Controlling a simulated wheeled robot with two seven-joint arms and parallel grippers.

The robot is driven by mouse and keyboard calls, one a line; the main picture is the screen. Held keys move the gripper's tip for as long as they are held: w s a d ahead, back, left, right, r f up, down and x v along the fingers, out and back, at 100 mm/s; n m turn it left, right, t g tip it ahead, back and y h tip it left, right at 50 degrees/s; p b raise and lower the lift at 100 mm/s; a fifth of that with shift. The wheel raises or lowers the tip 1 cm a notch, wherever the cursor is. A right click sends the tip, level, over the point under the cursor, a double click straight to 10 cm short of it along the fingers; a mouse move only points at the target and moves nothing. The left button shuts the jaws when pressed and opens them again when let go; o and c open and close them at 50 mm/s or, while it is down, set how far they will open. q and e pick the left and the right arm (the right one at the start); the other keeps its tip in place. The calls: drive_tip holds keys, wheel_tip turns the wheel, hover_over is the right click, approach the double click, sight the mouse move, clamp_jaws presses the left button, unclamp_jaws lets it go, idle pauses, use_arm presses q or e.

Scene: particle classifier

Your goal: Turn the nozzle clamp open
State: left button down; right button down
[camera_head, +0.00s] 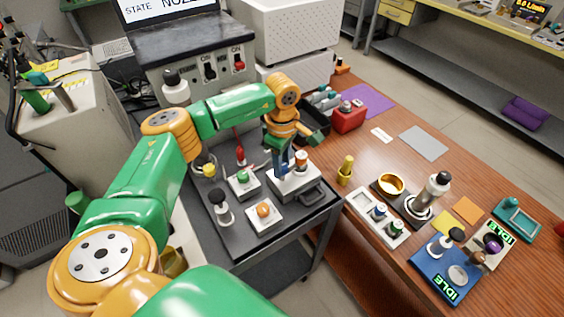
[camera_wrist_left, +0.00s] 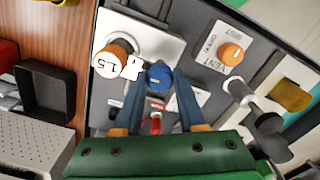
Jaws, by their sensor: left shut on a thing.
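A blue knob (camera_wrist_left: 158,75) sits on a white labelled block (camera_wrist_left: 152,42) in the left wrist view; it appears to be the clamp's knob. My left gripper (camera_wrist_left: 157,88) has its two blue fingers on either side of this knob and is shut on it. In the head view my left gripper (camera_head: 282,167) reaches down to the white block (camera_head: 291,190) on the dark cart, and the fingers largely hide the knob. An orange and white cylinder (camera_head: 301,160) stands beside the fingers; it also shows in the wrist view (camera_wrist_left: 112,60). My right gripper is not in view.
Close by on the cart (camera_head: 295,222) are an orange knob block (camera_head: 264,213), a green knob block (camera_head: 243,180) and a black-and-silver post (camera_head: 221,208). A dark handle (camera_head: 313,195) lies right of the clamp block. The wooden bench (camera_head: 345,220) holds several fittings.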

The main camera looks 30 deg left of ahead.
use_arm(q)
drive_tip(key=n, duration=0.3)
drive_tip(key=shift+w+n+b, duration=0.1)
drive_tip(key=shift+n+b, duration=0.3)
drive_tip(key=n, duration=0.4)
drive_tip(key=shift+n, duration=0.3)
drive_tip(key=n, duration=0.4)
drive_tip(key=shift+r+n+b, duration=0.1)
drive_tip(key=shift+n+b, duration=0.2)
drive_tip(key=n, duration=0.4)
drive_tip(key=shift+n, duration=0.6)
drive_tip(key=c, duration=0.5)
unclamp_jaws()
